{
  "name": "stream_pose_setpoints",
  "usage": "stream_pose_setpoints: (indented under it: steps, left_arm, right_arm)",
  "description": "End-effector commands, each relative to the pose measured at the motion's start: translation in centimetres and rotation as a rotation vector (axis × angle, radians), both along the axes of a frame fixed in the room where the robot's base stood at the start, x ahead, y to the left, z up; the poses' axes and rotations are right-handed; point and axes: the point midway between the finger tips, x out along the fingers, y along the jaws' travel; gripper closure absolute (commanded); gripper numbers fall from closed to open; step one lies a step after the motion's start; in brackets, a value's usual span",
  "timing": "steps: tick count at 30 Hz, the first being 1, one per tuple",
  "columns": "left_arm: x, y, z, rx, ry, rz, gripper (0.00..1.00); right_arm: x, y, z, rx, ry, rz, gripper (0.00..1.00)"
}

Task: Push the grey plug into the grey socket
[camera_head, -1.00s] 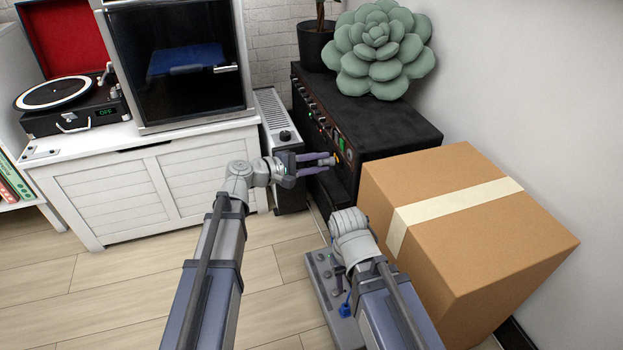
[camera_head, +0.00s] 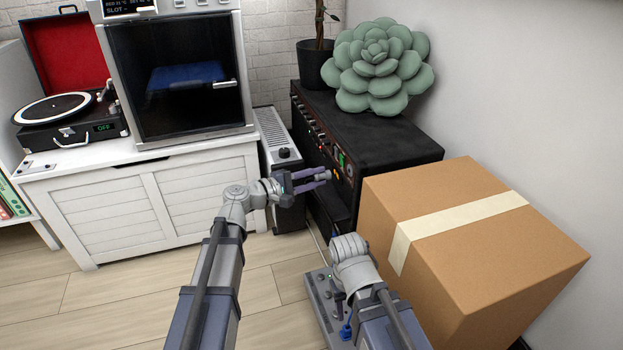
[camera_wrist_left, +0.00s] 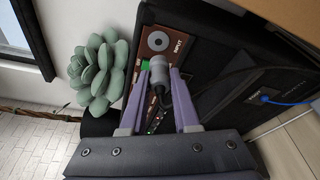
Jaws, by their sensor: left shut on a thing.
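My left gripper (camera_head: 326,178) is shut on the grey plug (camera_wrist_left: 160,70), in front of the black amplifier's control panel. In the left wrist view the plug is a grey cylinder with a dark cable, between the purple fingertips (camera_wrist_left: 160,75). The grey socket (camera_wrist_left: 157,41) is a round ring on the brown panel, beside the word INPUT. The plug's end lies just below the socket in that view. In the head view a small gap shows between fingertips and panel. My right gripper (camera_head: 338,300) is low over a grey pedal board, mostly hidden by its own arm.
The black amplifier (camera_head: 400,145) carries a succulent (camera_head: 378,65) and a dark plant pot (camera_head: 316,65). A cardboard box (camera_head: 480,270) stands close on its right. A grey heater (camera_head: 275,135) and white cabinet (camera_head: 110,205) stand left. A blue plug (camera_head: 346,330) is on the pedal board (camera_head: 318,300).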

Motion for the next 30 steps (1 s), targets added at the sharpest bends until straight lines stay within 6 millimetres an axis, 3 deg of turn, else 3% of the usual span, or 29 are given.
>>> stream_pose_setpoints:
  steps: [15, 30]
  left_arm:
    - [1.5, -3.8, 0.0, 0.0, 0.0, -0.002, 1.0]
    - [1.7, -4.2, 0.0, 0.0, 0.0, -0.001, 1.0]
  right_arm:
    - [0.0, 0.0, 0.0, 0.0, 0.0, 0.0, 0.5]
    - [0.0, 0.0, 0.0, 0.0, 0.0, 0.0, 0.5]
